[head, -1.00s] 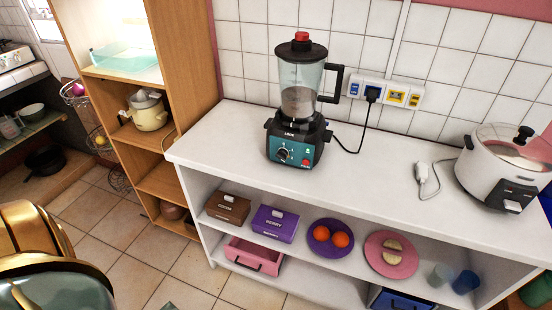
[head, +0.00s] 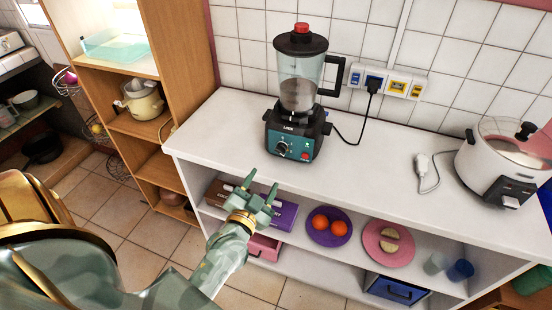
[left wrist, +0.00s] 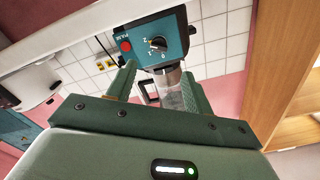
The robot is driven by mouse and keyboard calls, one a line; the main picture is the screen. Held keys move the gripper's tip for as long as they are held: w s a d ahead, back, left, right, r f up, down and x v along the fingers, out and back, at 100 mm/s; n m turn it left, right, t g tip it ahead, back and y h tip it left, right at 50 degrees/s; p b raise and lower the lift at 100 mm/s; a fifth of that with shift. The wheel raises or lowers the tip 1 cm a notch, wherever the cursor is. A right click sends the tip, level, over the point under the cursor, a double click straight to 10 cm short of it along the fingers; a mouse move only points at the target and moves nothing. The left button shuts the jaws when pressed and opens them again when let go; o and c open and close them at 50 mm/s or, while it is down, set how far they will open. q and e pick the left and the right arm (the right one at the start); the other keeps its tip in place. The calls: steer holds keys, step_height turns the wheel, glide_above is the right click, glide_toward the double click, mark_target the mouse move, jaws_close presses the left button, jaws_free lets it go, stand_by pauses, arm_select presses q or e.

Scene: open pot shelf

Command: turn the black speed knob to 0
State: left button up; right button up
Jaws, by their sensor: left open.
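The black speed knob (head: 284,148) is on the teal front panel of the blender (head: 297,85), which stands upright on the white counter. In the left wrist view the knob (left wrist: 158,45) shows upside down, with a pale pointer mark and dial marks around it. A red button sits beside it on the panel. My left gripper (head: 262,185) is open and empty, in front of the counter edge, below and apart from the knob. In the left wrist view its two fingers (left wrist: 158,80) stand apart, with the panel beyond them. My right gripper is not in view.
The white counter (head: 220,125) has free room left of the blender. A white cooker (head: 490,170) and a plug (head: 424,165) are at the right. Below, the shelf holds boxes, a purple plate (head: 312,236) and a pink plate (head: 375,252). The blender's cord runs to wall sockets.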

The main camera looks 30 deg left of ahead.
mark_target(281, 149)
arm_select(q)
steer(key=b+x, duration=0.1)
steer(key=x, duration=0.9)
steer(key=shift+w+b, duration=0.15)
steer(key=shift+b, duration=0.15)
steer(key=c, duration=1)
